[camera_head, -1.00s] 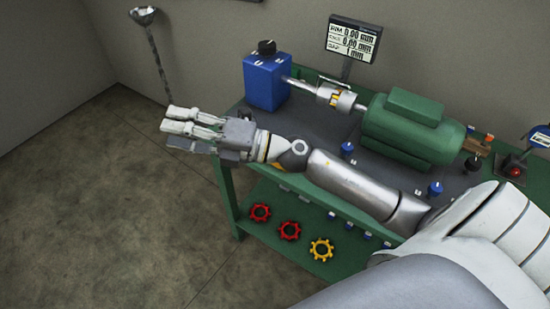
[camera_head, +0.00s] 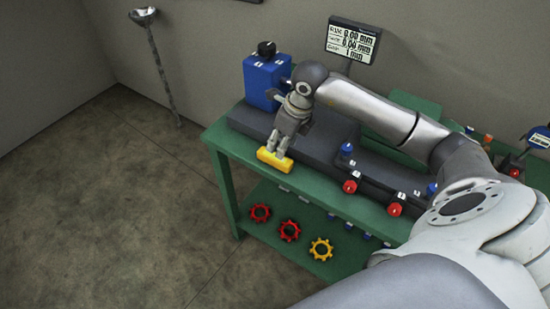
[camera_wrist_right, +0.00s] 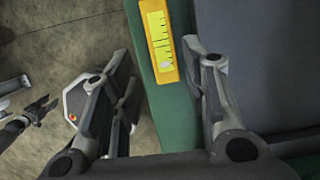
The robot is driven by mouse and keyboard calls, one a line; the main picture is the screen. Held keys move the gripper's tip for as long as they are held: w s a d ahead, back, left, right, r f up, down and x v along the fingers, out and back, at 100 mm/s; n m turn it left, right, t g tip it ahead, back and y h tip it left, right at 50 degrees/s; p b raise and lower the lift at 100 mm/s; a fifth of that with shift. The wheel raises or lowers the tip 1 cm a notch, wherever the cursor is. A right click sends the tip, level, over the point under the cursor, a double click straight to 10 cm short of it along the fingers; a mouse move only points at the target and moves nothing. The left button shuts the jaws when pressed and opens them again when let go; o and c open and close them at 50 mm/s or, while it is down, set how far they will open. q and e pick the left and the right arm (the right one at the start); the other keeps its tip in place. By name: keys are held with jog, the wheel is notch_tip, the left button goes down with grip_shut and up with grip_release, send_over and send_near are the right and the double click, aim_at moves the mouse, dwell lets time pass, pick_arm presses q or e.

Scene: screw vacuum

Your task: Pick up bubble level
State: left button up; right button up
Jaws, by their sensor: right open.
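The bubble level is a yellow bar (camera_head: 275,160) lying on the front left edge of the green table. In the right wrist view the level (camera_wrist_right: 158,40) shows a yellow-green scale face. My right gripper (camera_head: 280,148) points down over the level. In the wrist view its jaws (camera_wrist_right: 160,62) are apart and empty, with the near end of the level between them in the picture, closer to the right finger. I cannot tell the height gap. A small dark gripper (camera_wrist_right: 38,113), probably my left one, shows at the left edge of the wrist view; its jaws are too small to judge.
The green table (camera_head: 217,137) carries a dark bed (camera_head: 250,122), a blue block (camera_head: 262,85) and red knobs (camera_head: 350,187). My right arm hides most of the green motor (camera_head: 415,103). Several handwheels lie on the lower shelf.

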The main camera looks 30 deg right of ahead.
aim_at(275, 160)
jog(key=shift+x, duration=0.9)
jog(key=p+x, duration=0.1)
jog(key=x, duration=0.3)
jog(key=shift+w+p, duration=0.2)
jog(key=shift+p, duration=0.1)
jog(key=shift+w+f, duration=0.15)
jog(key=shift+f, duration=0.5)
jog(key=c, duration=0.8)
